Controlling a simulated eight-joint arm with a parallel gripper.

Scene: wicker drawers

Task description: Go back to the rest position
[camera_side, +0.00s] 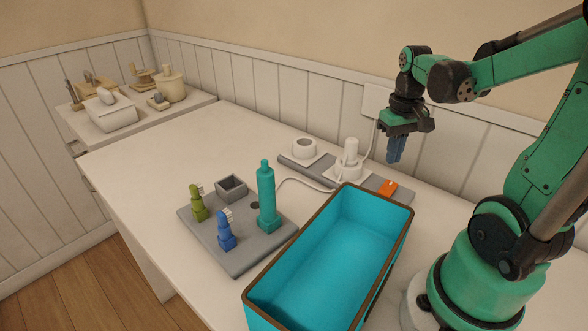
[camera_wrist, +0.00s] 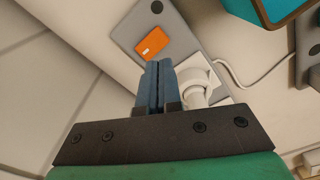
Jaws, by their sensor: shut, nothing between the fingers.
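My gripper (camera_side: 396,150) hangs in the air above the back of the table, near the wall, with its blue fingers pointing down. In the wrist view the two blue fingers (camera_wrist: 158,84) lie side by side against each other, with nothing between them. Below and around it in the side view are the grey strip (camera_side: 316,167), with the white plug-like piece (camera_side: 351,155) and the orange piece (camera_side: 388,187). The gripper is apart from all of them.
A teal bin (camera_side: 330,260) with a brown rim stands at the front. Left of it, a grey board (camera_side: 245,258) carries a tall teal bottle (camera_side: 266,190), a green figure (camera_side: 198,203) and a blue one (camera_side: 226,232). A white cable (camera_side: 300,181) crosses the table.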

